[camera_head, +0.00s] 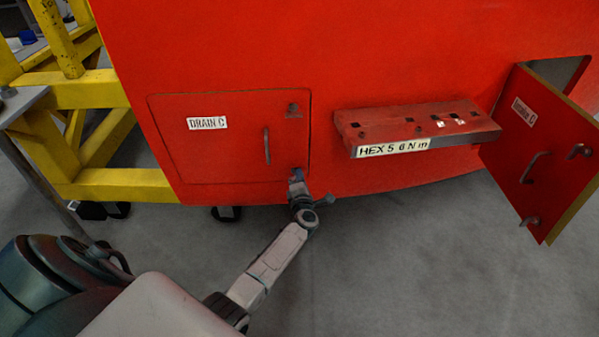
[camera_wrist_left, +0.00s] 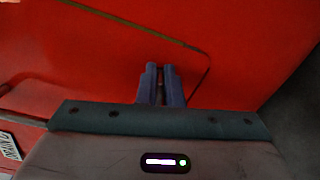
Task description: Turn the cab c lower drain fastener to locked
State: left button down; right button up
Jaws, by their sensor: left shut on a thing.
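The red drain panel (camera_head: 225,150), labelled DRAIN C (camera_head: 207,123), sits closed in the red cab wall. Its upper fastener (camera_head: 293,108) is a small dark round piece at the top right corner, with a bar handle (camera_head: 267,146) below it. My left gripper (camera_head: 297,176) is at the panel's lower right corner, with its fingertips at the wall. In the left wrist view the fingers (camera_wrist_left: 160,70) are close together at the panel corner. The gripper is shut on the lower drain fastener, which the fingers mostly hide; I cannot tell its angle. My right gripper is not in view.
A red ledge (camera_head: 415,122) labelled HEX 5 6 N m juts out right of the panel. Farther right a hinged door (camera_head: 535,150) stands open. A yellow frame (camera_head: 90,90) stands at the left. Grey floor (camera_head: 400,260) is clear below.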

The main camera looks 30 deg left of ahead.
pick_arm(q)
jog(key=m+p, duration=0.1)
jog(key=m, duration=0.1)
jog(key=shift+f+m, duration=0.15)
jog(key=shift+m, duration=0.15)
jog(key=shift+f+m+p, duration=0.15)
jog(key=shift+m+p, duration=0.2)
jog(key=shift+m, duration=0.25)
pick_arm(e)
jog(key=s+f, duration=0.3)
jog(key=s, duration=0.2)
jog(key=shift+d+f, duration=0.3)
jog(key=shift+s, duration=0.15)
pick_arm(q)
jog(key=c, duration=1.6)
grip_release()
jog(key=shift+d, duration=0.1)
jog(key=v, duration=1)
jog(key=shift+s+d, duration=0.2)
jog(key=shift+s, duration=0.1)
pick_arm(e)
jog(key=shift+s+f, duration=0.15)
